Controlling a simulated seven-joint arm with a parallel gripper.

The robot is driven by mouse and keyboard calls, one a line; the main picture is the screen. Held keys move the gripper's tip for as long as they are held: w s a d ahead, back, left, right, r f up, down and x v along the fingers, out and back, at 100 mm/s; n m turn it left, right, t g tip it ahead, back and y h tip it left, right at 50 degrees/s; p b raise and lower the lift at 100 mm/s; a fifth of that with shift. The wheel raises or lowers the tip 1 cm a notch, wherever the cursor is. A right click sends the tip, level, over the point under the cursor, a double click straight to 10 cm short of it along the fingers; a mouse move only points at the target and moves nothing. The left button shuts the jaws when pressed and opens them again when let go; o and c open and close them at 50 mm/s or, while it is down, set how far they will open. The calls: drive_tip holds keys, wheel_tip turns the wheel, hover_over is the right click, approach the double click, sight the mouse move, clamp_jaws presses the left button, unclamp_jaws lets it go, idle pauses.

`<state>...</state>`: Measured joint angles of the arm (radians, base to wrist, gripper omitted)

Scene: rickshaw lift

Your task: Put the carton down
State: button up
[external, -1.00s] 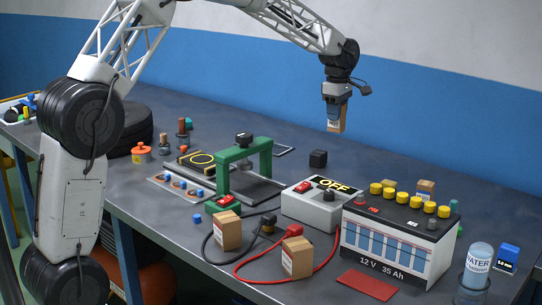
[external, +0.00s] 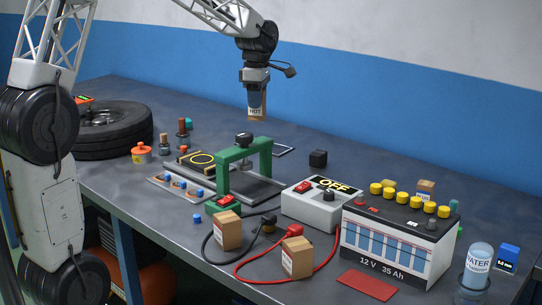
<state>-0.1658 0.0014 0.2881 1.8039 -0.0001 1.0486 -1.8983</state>
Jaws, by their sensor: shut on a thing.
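My gripper (external: 256,92) points straight down and is shut on a small brown carton (external: 257,108) with a white label. The carton hangs upright in the air, seen against the blue wall and the far edge of the bench, above and behind the green press (external: 262,150). A gap shows between the carton and the bench. Similar cartons stand on the bench: one at the front (external: 228,231), one at the front near the battery (external: 297,260), and one behind the battery (external: 425,188).
Bare bench lies around the black cube and along the back.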

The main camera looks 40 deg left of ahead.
drive_tip(key=s+a+n, duration=0.2)
drive_tip(key=s+a, duration=0.1)
drive_tip(key=s, duration=0.7)
drive_tip(key=s+a+n, duration=0.2)
drive_tip(key=s, duration=0.8)
drive_tip(key=s+d+f+n, duration=0.1)
drive_tip(key=s+f+n, duration=0.15)
drive_tip(key=s, duration=0.95)
drive_tip(key=s+f+n, duration=0.1)
drive_tip(key=s+f, duration=0.3)
drive_tip(key=s, duration=0.8)
wheel_tip(320, 180, down, 10)
drive_tip(key=shift+d+r, duration=0.2)
drive_tip(key=shift+r, duration=0.05)
drive_tip(key=shift+w+a, duration=0.1)
drive_tip(key=shift+w, duration=0.05)
drive_tip(key=w+a, duration=0.2)
drive_tip(key=w, duration=0.2)
drive_tip(key=w+a+f, duration=0.1)
drive_tip(key=w+a, duration=0.2)
drive_tip(key=w, duration=0.2)
drive_tip(key=w+a, duration=0.2)
drive_tip(key=w, duration=0.2)
drive_tip(key=shift+w+a+f, duration=0.2)
drive_tip(key=shift+w+a, duration=0.05)
drive_tip(key=shift+w, duration=0.15)
drive_tip(key=shift+f, duration=1.75)
